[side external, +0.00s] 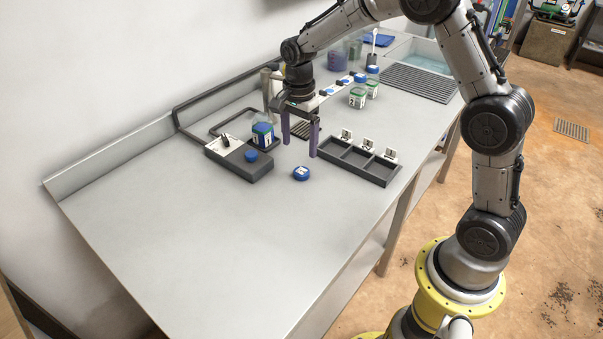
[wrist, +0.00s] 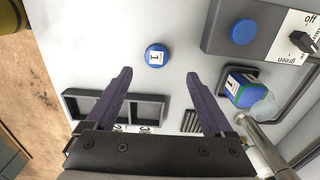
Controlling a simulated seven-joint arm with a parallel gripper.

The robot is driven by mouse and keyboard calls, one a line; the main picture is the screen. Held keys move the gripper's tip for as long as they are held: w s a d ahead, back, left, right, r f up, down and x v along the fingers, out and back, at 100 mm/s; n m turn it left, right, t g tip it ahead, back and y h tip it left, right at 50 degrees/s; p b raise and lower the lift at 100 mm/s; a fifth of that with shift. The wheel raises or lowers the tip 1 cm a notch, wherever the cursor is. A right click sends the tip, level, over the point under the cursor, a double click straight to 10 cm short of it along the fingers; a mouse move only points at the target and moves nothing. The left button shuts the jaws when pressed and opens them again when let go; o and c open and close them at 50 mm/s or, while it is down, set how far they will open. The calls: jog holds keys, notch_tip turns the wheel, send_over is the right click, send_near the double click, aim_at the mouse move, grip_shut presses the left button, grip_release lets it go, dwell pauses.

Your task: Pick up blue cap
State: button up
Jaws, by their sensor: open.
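A round blue cap (side external: 301,173) with a white label reading 1 lies flat on the grey worktop. It also shows in the wrist view (wrist: 156,55), top centre, just beyond my fingertips. My gripper (side external: 300,148) points down with its two purple fingers spread and nothing between them. In the wrist view the fingers (wrist: 158,74) lie to either side of the cap's line, and the cap is apart from both.
A dark three-compartment tray (side external: 358,162) with white number tags stands to the right. Green-banded jars (side external: 357,98) stand behind. The front worktop is clear.

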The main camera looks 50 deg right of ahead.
aim_at(301, 171)
jog(key=shift+s+f, duration=0.15)
jog(key=shift+f, duration=1.8)
jog(key=shift+s+f, duration=0.15)
jog(key=shift+f, duration=1.8)
grip_shut()
jog(key=shift+r, duration=0.1)
